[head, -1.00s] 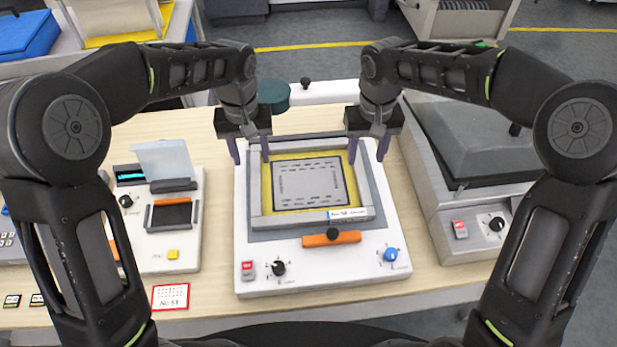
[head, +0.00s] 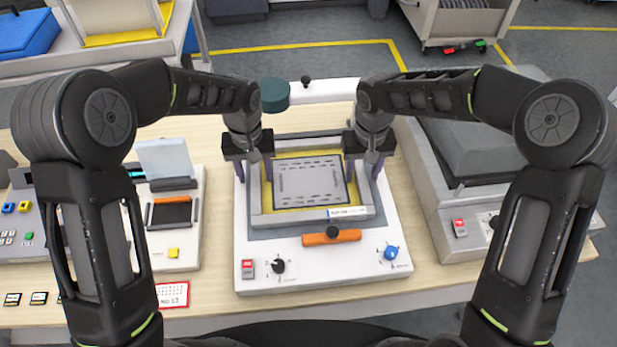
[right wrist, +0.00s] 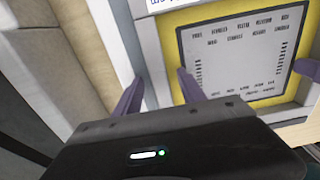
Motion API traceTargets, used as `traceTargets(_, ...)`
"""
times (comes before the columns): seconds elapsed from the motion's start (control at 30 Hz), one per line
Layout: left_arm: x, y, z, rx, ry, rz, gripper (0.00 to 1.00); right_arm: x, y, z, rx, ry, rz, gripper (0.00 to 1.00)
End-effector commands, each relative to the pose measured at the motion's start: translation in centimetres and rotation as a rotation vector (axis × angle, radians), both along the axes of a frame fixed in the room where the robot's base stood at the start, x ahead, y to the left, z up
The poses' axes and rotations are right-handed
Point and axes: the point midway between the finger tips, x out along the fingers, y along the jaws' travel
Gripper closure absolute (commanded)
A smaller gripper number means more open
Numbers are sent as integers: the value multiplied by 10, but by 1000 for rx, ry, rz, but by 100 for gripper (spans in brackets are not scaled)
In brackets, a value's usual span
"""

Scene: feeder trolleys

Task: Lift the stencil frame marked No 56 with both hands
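The stencil frame (head: 256,197) lies in the white printer (head: 325,281). It has grey rails, a yellow border and a silver stencil plate (head: 309,181). A label (head: 347,213) with a blue mark sits on its front rail, its writing too small to read surely. My left gripper (head: 254,176) is open at the left rail, one finger on each side of it. My right gripper (head: 363,172) is open at the right rail in the same way. The right wrist view shows its parted purple fingers (right wrist: 160,90) beside the rail; contact cannot be told.
An orange bar with a black knob (head: 331,237) crosses the printer's front. A grey-lidded machine (head: 455,180) stands close on the right. A smaller device (head: 172,225) and a red-edged card (head: 173,294) lie to the left. A green round container (head: 274,96) stands behind.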

Motion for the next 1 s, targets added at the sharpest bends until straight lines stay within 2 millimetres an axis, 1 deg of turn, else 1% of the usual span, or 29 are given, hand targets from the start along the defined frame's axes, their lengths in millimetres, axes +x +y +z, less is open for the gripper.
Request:
traceTargets(0.03,0,0,0,0,0,0,57,0,0,0,0,0,0,57)
traceTargets(0.07,0,0,0,0,0,0,59,0,0,0,0,0,0,59)
traceTargets(0.57,0,0,0,0,0,0,100,0,0,0,0,0,0,100)
traceTargets(1.0,0,0,1,0,-1,0,100,0,0,0,0,-1,0,100)
